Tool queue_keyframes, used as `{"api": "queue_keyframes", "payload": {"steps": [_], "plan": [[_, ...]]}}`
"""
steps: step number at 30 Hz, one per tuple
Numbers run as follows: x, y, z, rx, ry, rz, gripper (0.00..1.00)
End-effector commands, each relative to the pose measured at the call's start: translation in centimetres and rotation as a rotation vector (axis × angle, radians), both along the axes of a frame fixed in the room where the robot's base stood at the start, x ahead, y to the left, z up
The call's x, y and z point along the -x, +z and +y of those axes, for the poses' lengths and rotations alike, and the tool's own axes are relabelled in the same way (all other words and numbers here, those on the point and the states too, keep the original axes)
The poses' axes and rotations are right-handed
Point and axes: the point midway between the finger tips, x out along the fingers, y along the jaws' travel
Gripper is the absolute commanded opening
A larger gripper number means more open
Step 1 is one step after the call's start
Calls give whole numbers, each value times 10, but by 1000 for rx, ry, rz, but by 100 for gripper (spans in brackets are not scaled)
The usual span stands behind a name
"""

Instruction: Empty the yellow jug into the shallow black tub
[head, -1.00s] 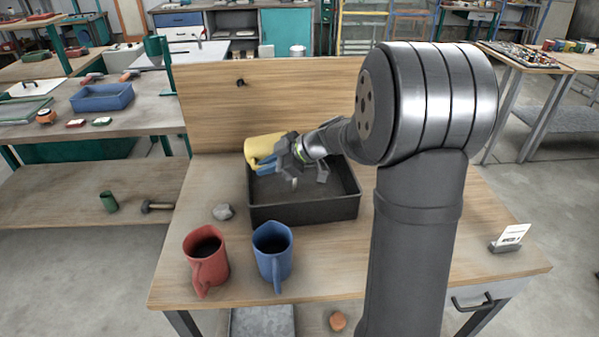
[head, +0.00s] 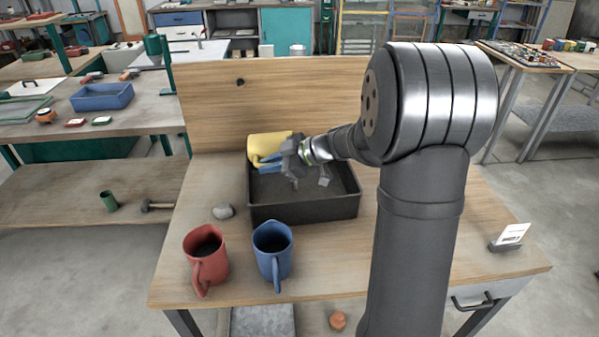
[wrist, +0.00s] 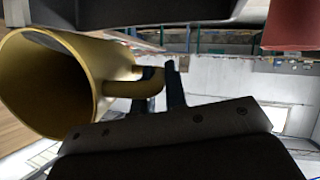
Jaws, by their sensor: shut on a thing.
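The yellow jug (head: 268,146) is over the back left part of the shallow black tub (head: 306,208). It lies tipped on its side. My gripper (head: 270,164), with blue fingers, is shut on the jug's handle. In the wrist view the jug (wrist: 108,70) shows its open mouth and dark inside, and the fingers (wrist: 163,90) are at its handle. No liquid or grains can be made out in the part of the jug's inside that shows. The tub's floor looks dark grey, with a few pale grey pieces.
A red jug (head: 206,262) and a blue jug (head: 272,256) stand upright at the table's front left, with dark contents. A grey stone (head: 223,211) lies left of the tub. A wooden board (head: 300,105) stands behind. A card holder (head: 510,238) is at right.

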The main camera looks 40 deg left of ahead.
Motion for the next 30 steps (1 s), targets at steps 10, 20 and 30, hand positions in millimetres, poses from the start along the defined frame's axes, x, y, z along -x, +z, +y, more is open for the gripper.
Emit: {"api": "queue_keyframes", "payload": {"steps": [10,20,30], "plan": [[-1,2,-2,-33,0,20,0],[-2,4,-3,-63,0,38,0],[-3,6,-4,-95,1,56,0]]}}
